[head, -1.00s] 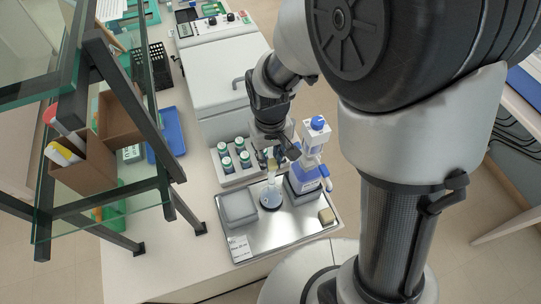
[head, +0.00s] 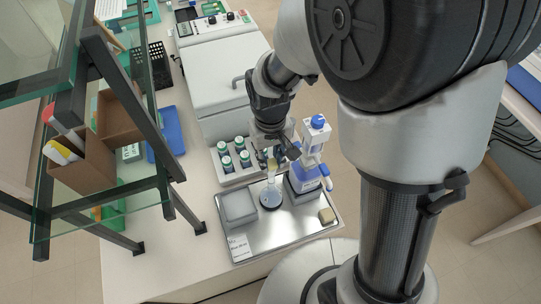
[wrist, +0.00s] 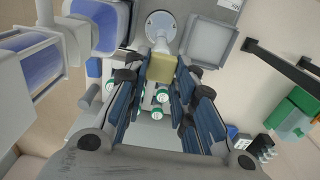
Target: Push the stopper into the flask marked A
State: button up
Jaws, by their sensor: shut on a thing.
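My gripper (head: 271,157) is above the flask's neck. In the wrist view my gripper (wrist: 160,72) is shut on a yellowish stopper (wrist: 160,66). The stopper lines up with the neck in that view. I cannot tell whether it touches the neck or how far it is inside.
A blue-capped dispenser bottle (head: 308,165) stands close at the flask's right. A rack with several green-capped bottles (head: 226,163) is behind. A glass shelf stands at left.

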jog(key=shift+f+b, duration=0.5)
jog(key=shift+f, duration=0.15)
dwell(1.0)
jog(key=o, duration=0.8)
jog(key=o, duration=0.4)
jog(key=shift+r, duration=0.1)
jog(key=shift+r+p, duration=2.4)
jog(key=shift+r, duration=0.55)
